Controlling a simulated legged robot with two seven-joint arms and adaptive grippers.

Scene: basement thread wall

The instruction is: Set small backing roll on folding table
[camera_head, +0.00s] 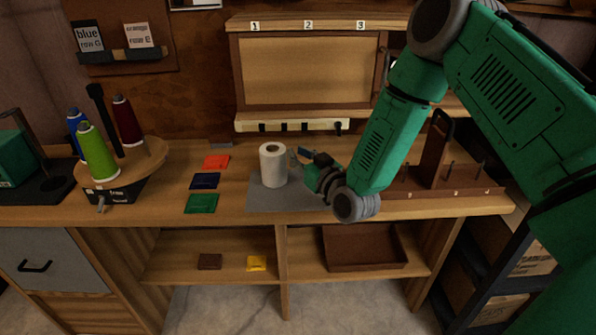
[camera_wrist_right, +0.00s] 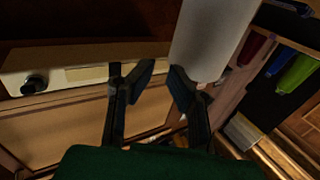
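The small backing roll (camera_head: 273,165) is white and stands upright on a grey mat (camera_head: 290,197) on the wooden bench (camera_head: 235,212). My right gripper (camera_head: 302,164) is just right of the roll at bench height. In the right wrist view the two black fingers of my right gripper (camera_wrist_right: 161,82) are apart with nothing visible between them. The white roll (camera_wrist_right: 212,38) lies beside and partly behind one finger there; I cannot tell whether they touch. My left gripper is not in view. I cannot make out a separate folding table.
A thread stand (camera_head: 130,165) with green, blue and dark red cones is at left. Orange (camera_head: 216,161), navy (camera_head: 205,181) and green (camera_head: 201,203) squares lie left of the mat. A brown rack (camera_head: 440,180) stands at right. A brown tray (camera_head: 362,250) sits on the lower shelf.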

